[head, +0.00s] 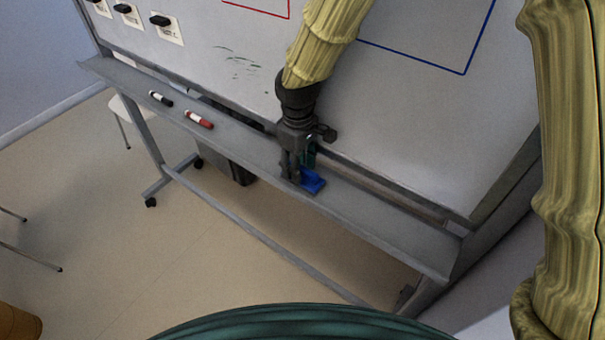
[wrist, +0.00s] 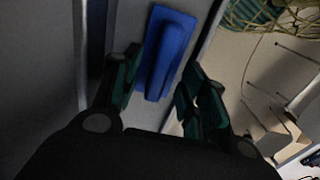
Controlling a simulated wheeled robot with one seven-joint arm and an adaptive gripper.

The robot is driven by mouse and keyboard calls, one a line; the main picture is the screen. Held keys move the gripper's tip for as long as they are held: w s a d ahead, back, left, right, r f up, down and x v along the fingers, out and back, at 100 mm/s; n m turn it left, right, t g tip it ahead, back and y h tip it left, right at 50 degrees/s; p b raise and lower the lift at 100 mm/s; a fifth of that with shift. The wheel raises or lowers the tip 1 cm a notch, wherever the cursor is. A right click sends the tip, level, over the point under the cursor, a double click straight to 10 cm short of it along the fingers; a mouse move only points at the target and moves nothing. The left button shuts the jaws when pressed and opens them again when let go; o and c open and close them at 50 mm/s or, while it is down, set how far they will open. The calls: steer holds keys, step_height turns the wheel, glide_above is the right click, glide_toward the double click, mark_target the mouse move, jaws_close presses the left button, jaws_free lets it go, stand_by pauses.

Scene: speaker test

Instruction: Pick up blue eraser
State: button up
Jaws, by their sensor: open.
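The blue eraser (head: 312,181) lies on the grey tray (head: 380,218) along the bottom of the whiteboard, in the head view. In the wrist view the eraser (wrist: 164,55) shows a flat base with a raised grip along it. My gripper (head: 294,176) is down at the tray beside the eraser, with its fingers hiding the eraser's left part. In the wrist view my gripper (wrist: 158,85) is open, with one finger on each side of the eraser's near end. I cannot tell whether a finger touches it.
A black marker (head: 161,98) and a red marker (head: 199,119) lie on the tray to the left. The whiteboard (head: 430,120) rises right behind the tray and bears dark smudges and drawn red and blue lines. Black items on white labels (head: 160,20) are at its upper left.

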steer(key=shift+w+f, duration=0.25)
steer(key=shift+f, duration=0.35)
steer(key=shift+s+r, duration=0.1)
steer(key=shift+s, duration=0.1)
steer(key=shift+c, duration=0.7)
steer(key=shift+w, duration=0.1)
jaws_close()
